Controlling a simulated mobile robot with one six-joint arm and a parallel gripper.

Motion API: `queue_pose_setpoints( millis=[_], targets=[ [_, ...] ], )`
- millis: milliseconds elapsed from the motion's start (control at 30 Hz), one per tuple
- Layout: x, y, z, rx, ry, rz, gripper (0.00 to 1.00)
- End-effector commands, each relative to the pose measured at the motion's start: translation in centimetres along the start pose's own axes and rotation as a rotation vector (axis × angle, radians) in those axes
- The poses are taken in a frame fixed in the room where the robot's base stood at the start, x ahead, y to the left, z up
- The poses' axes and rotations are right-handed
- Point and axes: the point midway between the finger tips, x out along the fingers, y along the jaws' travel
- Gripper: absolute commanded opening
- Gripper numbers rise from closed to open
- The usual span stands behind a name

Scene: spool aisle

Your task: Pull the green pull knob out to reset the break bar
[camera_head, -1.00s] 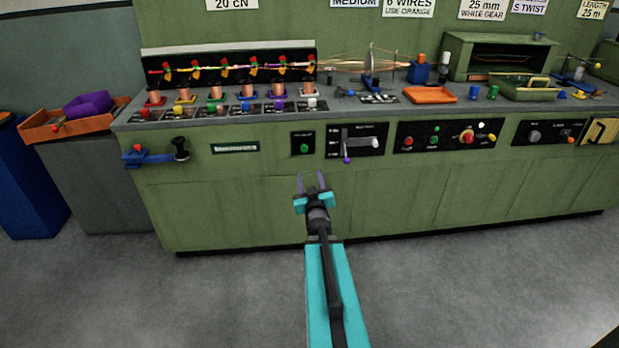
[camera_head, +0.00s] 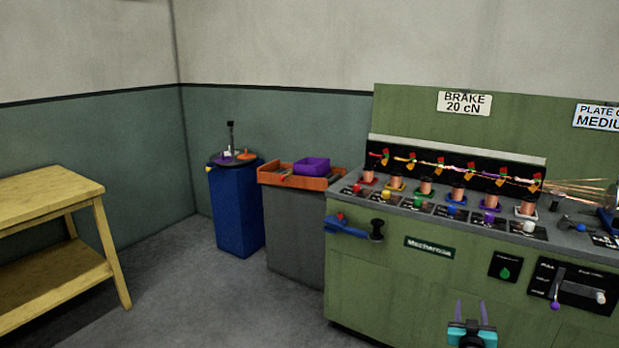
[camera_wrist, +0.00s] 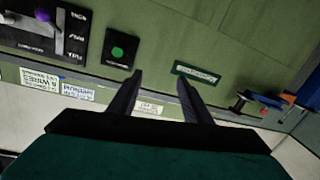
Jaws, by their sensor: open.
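The green pull knob (camera_head: 505,272) sits on a small black plate on the green machine's front, between the dark green name plate and the lever panel. It also shows in the wrist view (camera_wrist: 117,52), upper left of the fingers. My gripper (camera_head: 471,305) is open and empty, at the lower right of the head view, below and left of the knob in the picture. In the wrist view its two dark fingers (camera_wrist: 160,80) are apart with nothing between them. I cannot tell which part is the break bar.
The lever panel (camera_head: 575,285) with a purple-tipped lever is right of the knob. A blue bracket with a black knob (camera_head: 377,230) juts out at the machine's left. A grey cabinet (camera_head: 293,235), a blue bin (camera_head: 237,215) and a wooden bench (camera_head: 45,190) stand left. Floor between is clear.

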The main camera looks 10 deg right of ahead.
Motion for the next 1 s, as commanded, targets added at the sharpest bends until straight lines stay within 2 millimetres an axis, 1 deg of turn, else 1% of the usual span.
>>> queue_pose_setpoints(
  millis=[33,100,167,200,267,300,367,400,467,500,567,600,667,700,767,800,867,900,967,1000],
  targets=[
    [-0.3,-2.4,0.1,0.000,-0.009,-0.034,0.45],
    [-0.7,-5.4,0.5,0.000,-0.020,-0.073,0.45],
    [-1.2,-7.8,1.1,0.001,-0.033,-0.107,0.45],
    [-1.6,-9.5,1.4,0.001,-0.042,-0.129,0.45],
    [-2.3,-11.9,2.2,0.002,-0.066,-0.162,0.45],
    [-2.8,-13.4,2.9,0.002,-0.086,-0.184,0.45],
    [-3.7,-15.7,4.0,0.000,-0.122,-0.216,0.45],
    [-4.4,-17.2,4.8,-0.002,-0.147,-0.237,0.45],
    [-5.5,-19.4,6.1,-0.007,-0.192,-0.269,0.45],
    [-6.4,-20.8,7.1,-0.011,-0.225,-0.290,0.45],
    [-7.8,-22.9,8.6,-0.019,-0.277,-0.321,0.45],
    [-8.9,-24.2,9.7,-0.025,-0.316,-0.342,0.45],
    [-10.6,-26.0,11.4,-0.036,-0.377,-0.371,0.45],
    [-11.8,-27.1,12.6,-0.045,-0.419,-0.390,0.45],
    [-13.7,-28.6,14.3,-0.061,-0.483,-0.417,0.45],
    [-15.1,-29.5,15.5,-0.073,-0.529,-0.435,0.45],
    [-17.2,-30.6,17.2,-0.091,-0.598,-0.459,0.45],
    [-18.7,-31.3,18.4,-0.104,-0.646,-0.475,0.45],
    [-21.0,-32.1,20.1,-0.127,-0.719,-0.496,0.45],
    [-22.7,-32.5,21.3,-0.144,-0.770,-0.510,0.45]
  ],
)
